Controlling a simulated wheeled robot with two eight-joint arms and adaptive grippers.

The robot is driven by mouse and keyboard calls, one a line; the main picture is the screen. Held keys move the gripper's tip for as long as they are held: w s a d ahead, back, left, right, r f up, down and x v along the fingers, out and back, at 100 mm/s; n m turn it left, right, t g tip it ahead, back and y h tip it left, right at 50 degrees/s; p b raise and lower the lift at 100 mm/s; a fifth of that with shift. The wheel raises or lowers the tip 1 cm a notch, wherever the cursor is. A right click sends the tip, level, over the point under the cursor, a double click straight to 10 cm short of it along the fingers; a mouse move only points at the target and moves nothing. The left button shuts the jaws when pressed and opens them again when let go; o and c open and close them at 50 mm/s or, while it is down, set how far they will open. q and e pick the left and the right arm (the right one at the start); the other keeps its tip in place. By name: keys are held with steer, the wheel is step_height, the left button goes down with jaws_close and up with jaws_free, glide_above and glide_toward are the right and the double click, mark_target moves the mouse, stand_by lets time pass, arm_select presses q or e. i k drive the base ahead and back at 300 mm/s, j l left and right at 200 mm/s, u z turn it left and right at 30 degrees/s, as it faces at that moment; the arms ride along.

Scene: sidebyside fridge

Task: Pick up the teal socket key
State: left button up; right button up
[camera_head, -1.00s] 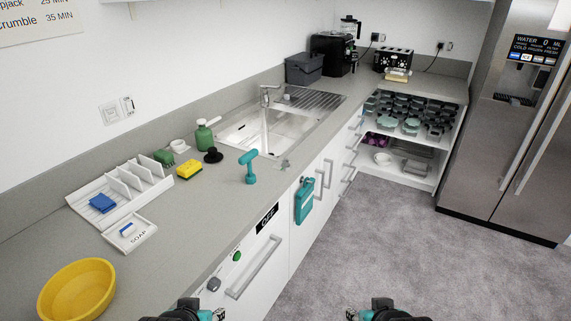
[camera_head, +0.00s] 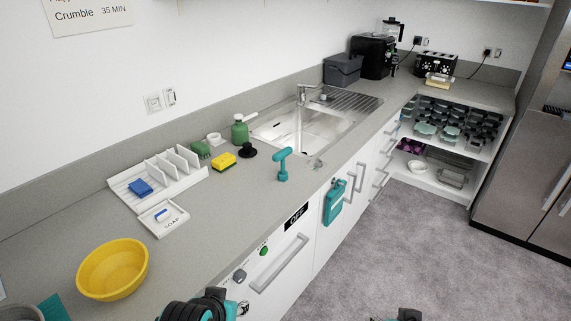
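A teal T-shaped tool (camera_head: 282,168), which looks like the socket key, stands upright on the grey countertop (camera_head: 235,205). It is just in front of the sink, near the counter's front edge. Part of my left arm with its gripper (camera_head: 212,306) shows at the bottom edge, well short of the teal tool. Only a small part of my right arm's end (camera_head: 405,315) shows at the bottom, in front of the cupboards. The fingers of both cannot be made out. Nothing touches the teal tool.
Left of the tool are a black knob-like item (camera_head: 247,152), a yellow sponge (camera_head: 223,161) and a green bottle (camera_head: 240,132). A white rack (camera_head: 184,180), soap dish (camera_head: 177,223) and yellow bowl (camera_head: 113,270) lie further left. A teal item (camera_head: 334,202) hangs at the cupboard front.

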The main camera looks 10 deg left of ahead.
mark_target(283, 175)
steer(key=i+l+u, duration=0.15)
steer(key=u, duration=0.85)
steer(key=i+l+u, duration=0.15)
steer(key=l+u, duration=0.15)
steer(key=l, duration=0.25)
steer(key=i+l+u, duration=0.1)
steer(key=l+u, duration=0.25)
steer(key=l, duration=0.25)
steer(key=l+u, duration=0.3)
steer(key=l, duration=0.3)
steer(key=i, duration=0.05)
